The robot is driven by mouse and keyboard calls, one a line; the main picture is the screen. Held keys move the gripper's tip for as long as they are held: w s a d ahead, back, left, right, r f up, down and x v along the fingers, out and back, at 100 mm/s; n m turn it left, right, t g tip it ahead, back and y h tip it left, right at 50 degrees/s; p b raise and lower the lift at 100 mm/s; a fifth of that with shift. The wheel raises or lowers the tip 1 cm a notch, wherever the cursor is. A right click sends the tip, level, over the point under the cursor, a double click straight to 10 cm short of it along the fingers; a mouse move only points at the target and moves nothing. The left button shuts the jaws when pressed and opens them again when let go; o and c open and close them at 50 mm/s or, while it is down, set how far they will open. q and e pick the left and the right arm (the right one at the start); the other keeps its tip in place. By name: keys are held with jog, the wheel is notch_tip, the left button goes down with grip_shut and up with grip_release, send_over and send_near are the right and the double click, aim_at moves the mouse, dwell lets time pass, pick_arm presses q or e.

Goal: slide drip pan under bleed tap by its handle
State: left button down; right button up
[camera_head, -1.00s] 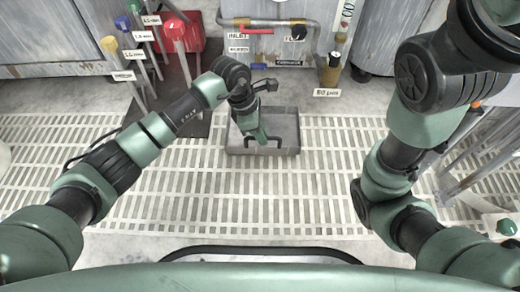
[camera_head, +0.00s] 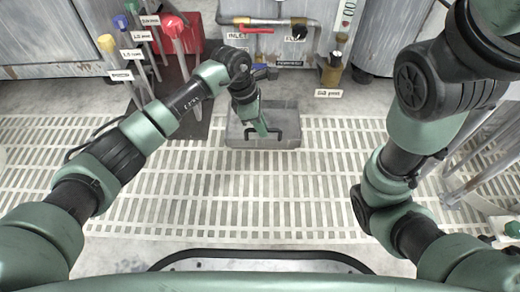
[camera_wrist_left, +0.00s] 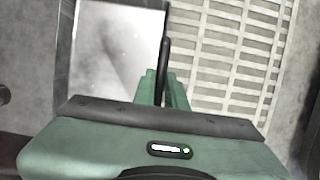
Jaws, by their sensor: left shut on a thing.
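The drip pan (camera_head: 290,142) is a grey, shallow rectangular tray on the floor grating's far edge. Its black handle (camera_head: 287,132) is on the near side. My left gripper (camera_head: 262,132) reaches down at that side and is shut on the handle. In the left wrist view, the gripper fingers (camera_wrist_left: 163,92) close around the black handle (camera_wrist_left: 164,55), with the pan (camera_wrist_left: 72,45) beside it. A blue-handled fitting (camera_head: 271,73) shows behind my left wrist, low on the pipework; I take it as the bleed tap, partly hidden. My right gripper is out of view.
Pipework with a red lever (camera_head: 257,30) runs along the wall behind the pan. A brass-coloured cylinder (camera_head: 332,70) stands to its right. Coloured-top rods and a red container (camera_head: 191,45) stand at left. The slatted floor (camera_head: 250,200) nearer me is clear.

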pick_arm(q)
jog(key=shift+w, duration=2.4)
jog(key=c, duration=1.4)
grip_release()
jog(key=shift+o, duration=0.2)
